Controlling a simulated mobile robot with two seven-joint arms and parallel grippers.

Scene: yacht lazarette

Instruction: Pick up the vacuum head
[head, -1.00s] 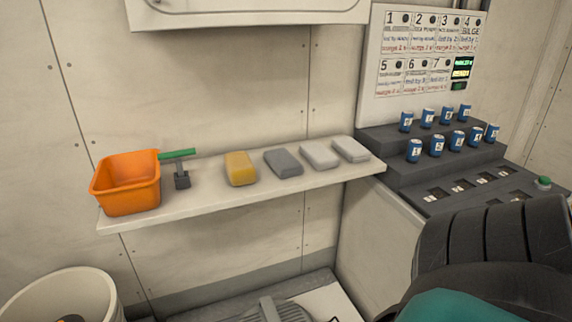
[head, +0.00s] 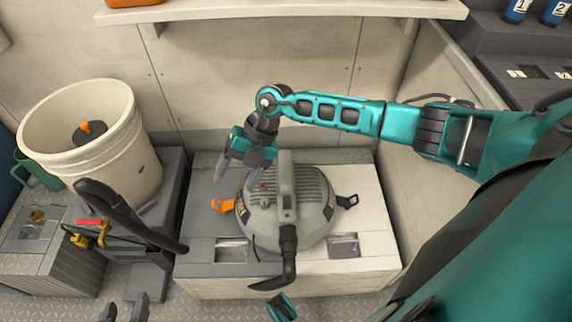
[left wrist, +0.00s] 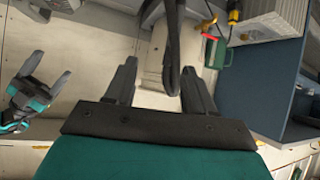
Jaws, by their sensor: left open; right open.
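The vacuum head (head: 313,215) is a grey ribbed dome with a raised handle (head: 286,185) and a black elbow at its front. It sits on a low grey-and-white bench. An orange latch is out at its left, a black latch at its right. My right gripper (head: 236,180) is open and empty, pointing down beside and above the dome's left rear; I cannot tell if it touches. It also shows in the left wrist view (left wrist: 50,88). My left gripper (head: 125,306) is open at the lower left; its fingers fill the left wrist view (left wrist: 158,85), with a black tube beyond them.
A white bucket (head: 135,150) holding a dark orange-topped part stands at the left. A black tube (head: 125,212) slants in front of it. The shelf (head: 290,10) crosses above my right arm. The bench (head: 205,195) has recessed trays at its front.

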